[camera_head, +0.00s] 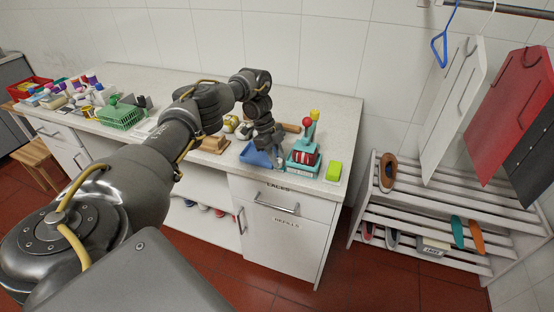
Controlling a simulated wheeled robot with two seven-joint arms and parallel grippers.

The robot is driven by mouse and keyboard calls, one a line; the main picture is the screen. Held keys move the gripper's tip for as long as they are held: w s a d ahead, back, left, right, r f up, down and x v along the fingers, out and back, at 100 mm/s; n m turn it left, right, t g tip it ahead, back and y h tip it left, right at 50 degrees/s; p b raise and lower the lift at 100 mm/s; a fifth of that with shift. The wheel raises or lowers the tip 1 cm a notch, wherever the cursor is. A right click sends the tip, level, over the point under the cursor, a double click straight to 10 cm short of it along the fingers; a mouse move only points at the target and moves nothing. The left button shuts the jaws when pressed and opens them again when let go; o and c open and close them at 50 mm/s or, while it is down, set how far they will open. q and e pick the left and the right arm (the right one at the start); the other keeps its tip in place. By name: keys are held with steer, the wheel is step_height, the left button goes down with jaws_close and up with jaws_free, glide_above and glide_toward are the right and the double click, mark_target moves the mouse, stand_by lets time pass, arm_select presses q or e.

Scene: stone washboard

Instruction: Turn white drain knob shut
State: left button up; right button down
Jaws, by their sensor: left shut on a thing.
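My left arm reaches in from the left across the counter (330,104). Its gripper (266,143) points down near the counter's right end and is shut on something. What is between its fingers is too small and dark to tell. A blue scoop-like piece (254,155) is right below the fingertips; I cannot tell whether they touch it. I cannot make out a white drain knob in this view; the gripper may hide it. My right gripper is not in view.
Yellow-and-white shoes (237,126) and a wooden brush (214,145) lie left. A green basket (121,117) stands farther left. A slatted shoe rack (408,200) is right.

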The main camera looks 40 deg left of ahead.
arm_select(q)
steer(key=shift+m+g, duration=0.3)
steer(key=shift+m, duration=0.3)
steer(key=o, duration=1)
steer(key=shift+n, duration=0.3)
